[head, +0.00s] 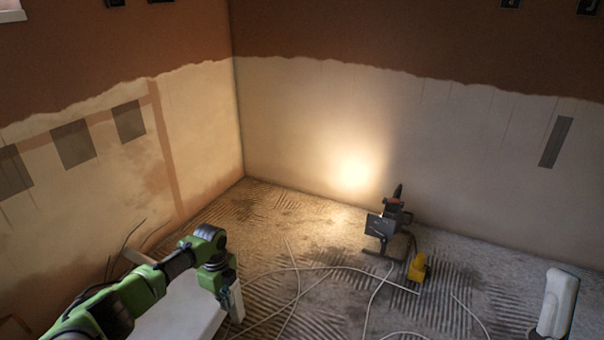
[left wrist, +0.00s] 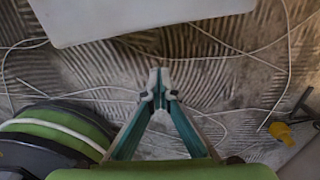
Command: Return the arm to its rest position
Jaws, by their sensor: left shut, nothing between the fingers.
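My left arm, green and black, comes in from the lower left of the head view. It bends down at the wrist, and my left gripper (head: 236,303) points at the floor, beside the right edge of a white flat-topped thing (head: 182,312). In the left wrist view my left gripper (left wrist: 159,86) has its teal fingers closed to a point with the pale tips together and nothing between them. The white thing's edge (left wrist: 140,16) shows at the top of that view, apart from the tips.
A lit work lamp (head: 380,227) stands on the rough, grooved floor near the back wall, beside a yellow item (head: 418,268). Pale cables (head: 330,268) lie across the floor. A pale upright shape (head: 558,300) at the lower right is unclear. The walls are partly plastered.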

